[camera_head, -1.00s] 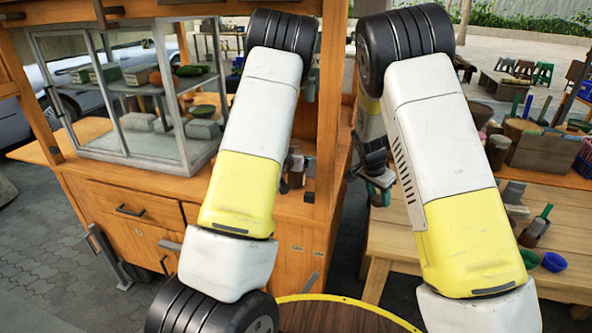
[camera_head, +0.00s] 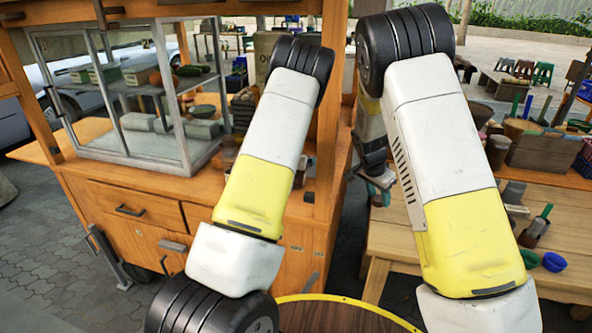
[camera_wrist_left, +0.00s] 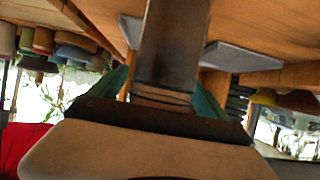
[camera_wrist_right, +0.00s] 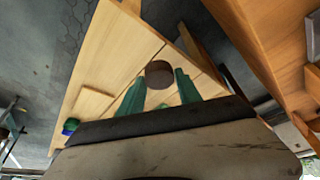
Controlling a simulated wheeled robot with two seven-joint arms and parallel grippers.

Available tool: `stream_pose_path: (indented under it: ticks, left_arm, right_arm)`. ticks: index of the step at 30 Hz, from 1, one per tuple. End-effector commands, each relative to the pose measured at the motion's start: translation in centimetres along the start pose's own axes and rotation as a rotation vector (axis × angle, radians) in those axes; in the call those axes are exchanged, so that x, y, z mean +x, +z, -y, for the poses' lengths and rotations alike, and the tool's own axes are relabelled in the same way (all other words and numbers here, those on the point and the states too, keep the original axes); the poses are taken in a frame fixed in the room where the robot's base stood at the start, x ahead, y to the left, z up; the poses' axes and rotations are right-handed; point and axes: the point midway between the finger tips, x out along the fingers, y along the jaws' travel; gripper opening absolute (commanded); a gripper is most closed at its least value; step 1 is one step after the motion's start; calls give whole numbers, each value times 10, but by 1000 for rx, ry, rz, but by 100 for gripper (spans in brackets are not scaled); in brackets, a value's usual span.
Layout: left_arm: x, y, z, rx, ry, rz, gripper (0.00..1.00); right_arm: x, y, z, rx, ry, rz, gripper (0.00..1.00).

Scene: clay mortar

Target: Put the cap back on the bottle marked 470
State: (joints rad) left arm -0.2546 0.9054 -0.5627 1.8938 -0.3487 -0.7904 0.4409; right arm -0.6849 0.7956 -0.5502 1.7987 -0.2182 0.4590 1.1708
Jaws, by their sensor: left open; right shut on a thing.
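A dark brown bottle (camera_wrist_left: 172,45) with a ridged neck fills the upper middle of the left wrist view. Its neck points toward my left gripper (camera_wrist_left: 160,88), whose teal fingers stand apart on either side of it. I cannot tell whether they touch it. No marking 470 is readable. My right gripper (camera_wrist_right: 160,82) is shut on a round brown cap (camera_wrist_right: 159,73), held between its teal fingertips with the wooden table below. In the head view my right gripper (camera_head: 379,181) shows between the cart and the table; the cap is not clear there. My left gripper is hidden there.
A wooden cart (camera_head: 150,205) with a glass case (camera_head: 125,110) stands at left. A paved gap lies between.

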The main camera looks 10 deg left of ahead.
Motion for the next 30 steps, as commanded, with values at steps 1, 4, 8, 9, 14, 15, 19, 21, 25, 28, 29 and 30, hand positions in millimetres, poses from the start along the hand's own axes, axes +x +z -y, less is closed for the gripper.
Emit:
stream_pose_path:
  ticks: [1, 4, 8, 9, 14, 15, 19, 21, 25, 28, 29, 30]
  left_arm:
    - [0, 0, 0, 0, 0, 0, 88]
    - [0, 0, 0, 0, 0, 0, 88]
    - [0, 0, 0, 0, 0, 0, 72]
    - [0, 0, 0, 0, 0, 0, 64]
    - [0, 0, 0, 0, 0, 0, 33]
    - [0, 0, 0, 0, 0, 0, 25]
    - [0, -1, 0, 0, 0, -2, 4]
    - [0, -1, 0, 0, 0, -2, 4]
    - [-1, -1, 0, 0, 0, -2, 4]
    - [-2, -4, 0, 0, -1, -3, 4]
    - [-2, -5, 1, -1, -1, -3, 4]
    - [-3, -7, 1, -1, -1, -3, 4]
  right_arm:
    - [0, 0, 0, 0, 0, 0, 4]
    - [0, 0, 0, 0, 0, 0, 4]
    - [0, 0, 0, 0, 0, 0, 4]
    - [0, 0, 0, 0, 0, 0, 4]
    - [0, 0, 0, 0, 0, 0, 4]
    - [0, 0, 0, 0, 0, 0, 4]
    - [0, 0, 0, 0, 0, 0, 4]
    - [0, 0, 0, 0, 0, 0, 4]
    - [0, 0, 0, 0, 0, 0, 4]
    - [0, 0, 0, 0, 0, 0, 4]
    - [0, 0, 0, 0, 0, 0, 4]
    - [0, 0, 0, 0, 0, 0, 4]
